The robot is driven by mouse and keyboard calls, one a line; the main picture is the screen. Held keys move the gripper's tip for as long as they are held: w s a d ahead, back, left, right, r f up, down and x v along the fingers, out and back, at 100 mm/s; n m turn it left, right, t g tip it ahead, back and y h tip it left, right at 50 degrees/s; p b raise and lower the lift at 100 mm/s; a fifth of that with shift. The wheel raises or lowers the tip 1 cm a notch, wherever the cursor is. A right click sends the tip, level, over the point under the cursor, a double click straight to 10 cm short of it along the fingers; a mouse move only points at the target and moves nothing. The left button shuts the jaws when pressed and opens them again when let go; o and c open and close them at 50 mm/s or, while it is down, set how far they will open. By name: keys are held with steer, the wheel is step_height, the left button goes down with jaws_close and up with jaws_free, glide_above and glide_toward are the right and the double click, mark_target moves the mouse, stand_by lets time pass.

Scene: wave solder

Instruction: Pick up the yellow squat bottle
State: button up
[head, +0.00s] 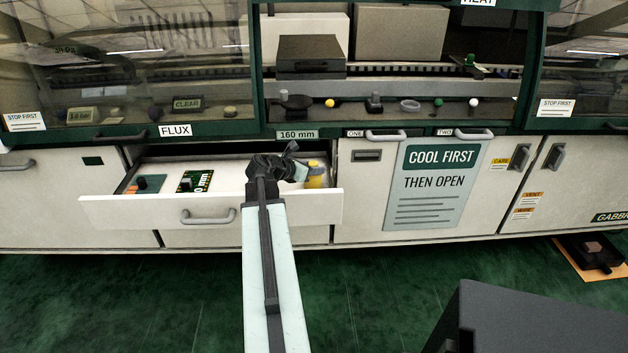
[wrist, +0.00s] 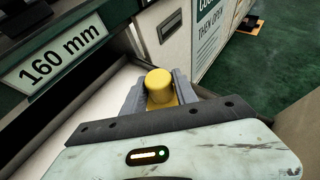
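The yellow squat bottle (head: 316,176) stands at the right end of the open drawer (head: 230,208) in the head view. In the wrist view the yellow bottle (wrist: 160,88) shows between the two grey fingers of my gripper (wrist: 161,92), its round cap toward the camera. One finger is on each side, close to the bottle. I cannot tell whether they press on it. In the head view my gripper (head: 301,172) is down at the drawer, just left of the bottle, and part of the bottle is hidden.
The drawer's front wall and the cabinet face with the 160 mm label (wrist: 62,62) are close to my gripper. A dark box (head: 540,320) stands at the lower right.

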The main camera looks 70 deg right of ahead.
jaws_close()
steer(key=shift+r, duration=0.1)
steer(key=shift+r+p, duration=2.4)
steer(key=shift+p, duration=0.1)
